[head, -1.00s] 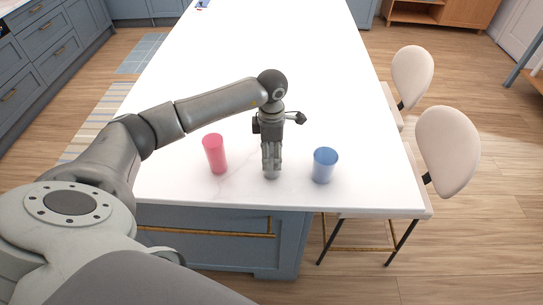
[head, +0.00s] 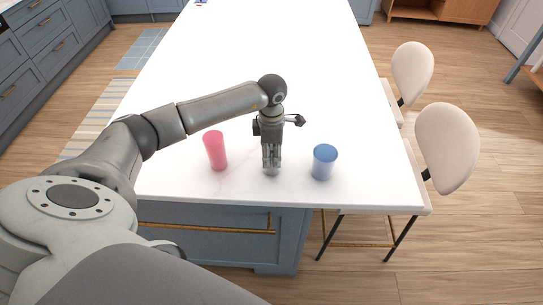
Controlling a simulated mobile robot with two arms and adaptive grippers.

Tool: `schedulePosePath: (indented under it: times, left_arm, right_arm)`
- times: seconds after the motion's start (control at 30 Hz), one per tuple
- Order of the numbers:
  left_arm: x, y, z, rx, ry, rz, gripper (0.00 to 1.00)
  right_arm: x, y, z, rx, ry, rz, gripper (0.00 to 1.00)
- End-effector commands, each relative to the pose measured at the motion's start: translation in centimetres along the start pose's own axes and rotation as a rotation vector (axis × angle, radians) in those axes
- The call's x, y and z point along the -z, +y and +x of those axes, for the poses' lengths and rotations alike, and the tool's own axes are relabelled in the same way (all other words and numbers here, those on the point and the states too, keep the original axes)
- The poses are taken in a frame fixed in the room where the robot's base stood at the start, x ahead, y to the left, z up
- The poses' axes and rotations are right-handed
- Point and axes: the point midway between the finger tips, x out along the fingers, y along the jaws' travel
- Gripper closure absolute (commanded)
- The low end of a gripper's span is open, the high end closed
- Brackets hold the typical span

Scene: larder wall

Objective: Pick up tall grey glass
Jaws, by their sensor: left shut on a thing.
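The tall grey glass (head: 271,171) stands on the white counter between a pink glass and a blue glass. Most of it is hidden behind my gripper; only its lower end shows. My left gripper (head: 271,161) comes down over it from above and is shut on it. The glass looks upright, and I cannot tell whether its base touches the counter. My right gripper is not in view.
A tall pink glass (head: 216,151) stands to the left and a shorter blue glass (head: 323,162) to the right, both close to my gripper. The white counter (head: 270,45) is clear behind them. Two pale chairs (head: 446,148) stand along its right side.

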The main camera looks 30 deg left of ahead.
Motion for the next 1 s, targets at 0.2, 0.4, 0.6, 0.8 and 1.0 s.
schedulePosePath:
  times: [0.2, 0.4, 0.6, 0.8, 1.0]
  left_arm:
    - [-0.1, 0.1, -0.6, -0.002, -0.002, 0.000, 0.80]
    - [-0.1, 0.2, -2.9, -0.006, -0.003, 0.001, 0.80]
    - [-0.1, -2.6, -6.1, -0.007, -0.005, 0.005, 0.80]
    - [0.0, -7.0, -9.5, -0.004, -0.002, 0.006, 0.80]
    - [0.0, -11.0, -11.4, -0.003, -0.003, 0.005, 0.80]
  right_arm:
    - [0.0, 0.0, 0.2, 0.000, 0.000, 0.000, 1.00]
    - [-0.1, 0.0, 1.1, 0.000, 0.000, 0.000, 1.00]
    - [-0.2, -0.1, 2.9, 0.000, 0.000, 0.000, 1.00]
    - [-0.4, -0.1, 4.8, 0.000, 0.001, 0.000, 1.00]
    - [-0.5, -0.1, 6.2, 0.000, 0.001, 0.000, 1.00]
